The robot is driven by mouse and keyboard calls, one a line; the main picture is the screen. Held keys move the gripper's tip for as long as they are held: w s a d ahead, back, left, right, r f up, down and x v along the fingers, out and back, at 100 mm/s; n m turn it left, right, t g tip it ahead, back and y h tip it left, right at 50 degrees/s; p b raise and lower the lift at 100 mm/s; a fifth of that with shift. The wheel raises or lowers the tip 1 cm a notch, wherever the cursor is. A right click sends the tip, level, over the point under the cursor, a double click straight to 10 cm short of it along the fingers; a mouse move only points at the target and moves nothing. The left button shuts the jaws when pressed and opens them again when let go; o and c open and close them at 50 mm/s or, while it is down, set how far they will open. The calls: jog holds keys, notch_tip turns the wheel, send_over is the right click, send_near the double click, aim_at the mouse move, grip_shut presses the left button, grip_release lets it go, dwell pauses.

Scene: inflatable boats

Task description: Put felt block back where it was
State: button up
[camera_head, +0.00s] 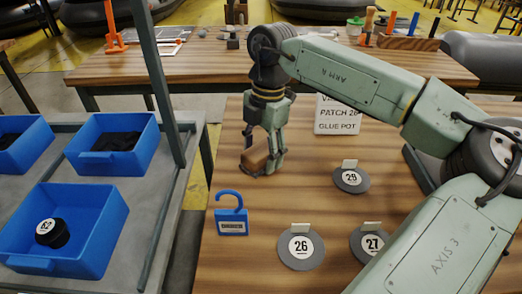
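A small brown block (254,158), which looks like the felt block, is between the fingers of my gripper (260,165). The gripper points down over the left part of the wooden table (315,210). The fingers look closed on the block's sides. I cannot tell if the block touches the table or hangs just above it. The fingers hide part of it.
Round grey patches numbered 29 (351,179), 26 (301,248) and 27 (371,243) lie on the table. A blue hooked tag (231,216) is near its left edge. A rack with blue bins (70,225) and a post stands left. A workbench (180,68) with tools is behind.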

aim_at(266, 147)
jog(key=shift+o, duration=0.3)
jog(key=shift+r, duration=0.25)
notch_tip(266, 147, up, 12)
jog(key=w+d, duration=0.1)
jog(key=shift+s+f, duration=0.1)
jog(key=shift+f, duration=0.1)
dwell(1.5)
